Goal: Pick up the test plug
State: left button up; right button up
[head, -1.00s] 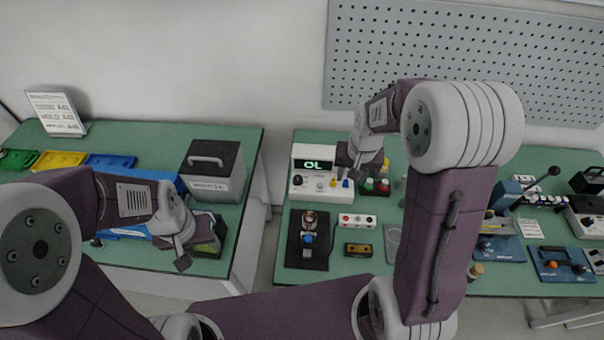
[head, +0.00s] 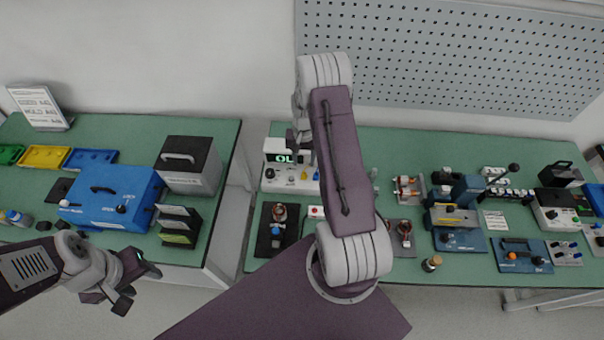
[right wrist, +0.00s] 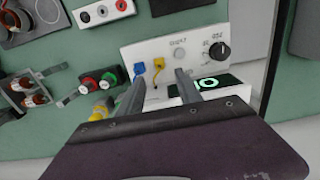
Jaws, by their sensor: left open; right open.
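A white meter (head: 270,178) with a lit green "OL" display stands at the back left of the right table. In the right wrist view, a blue plug (right wrist: 139,69) and a yellow plug (right wrist: 159,64) sit side by side at its panel edge (right wrist: 205,35). I cannot tell which one is the test plug. My right gripper (right wrist: 160,78) is open over the panel, its fingertips close to the plugs, nothing visibly held. In the head view my own right arm mostly hides it. My left gripper (head: 137,287) is open and empty in front of the left table.
Red (right wrist: 88,85) and green (right wrist: 109,80) terminals stand beside the plugs. A dark pad with a copper-wound stator (head: 278,228) lies in front of the meter. A blue case (head: 112,190) and dark box (head: 190,165) are on the left table. A gap separates the tables.

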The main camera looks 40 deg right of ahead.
aim_at(304, 172)
jog(key=shift+s+f, duration=0.1)
jog(key=shift+f, duration=0.5)
jog(key=shift+d+f, duration=0.1)
jog(key=shift+f, duration=0.45)
jog(key=shift+f+p, duration=0.25)
jog(key=shift+p, duration=0.35)
notch_tip(304, 172, down, 4)
jog(key=shift+p, duration=0.8)
jog(key=shift+f, duration=0.3)
grip_shut()
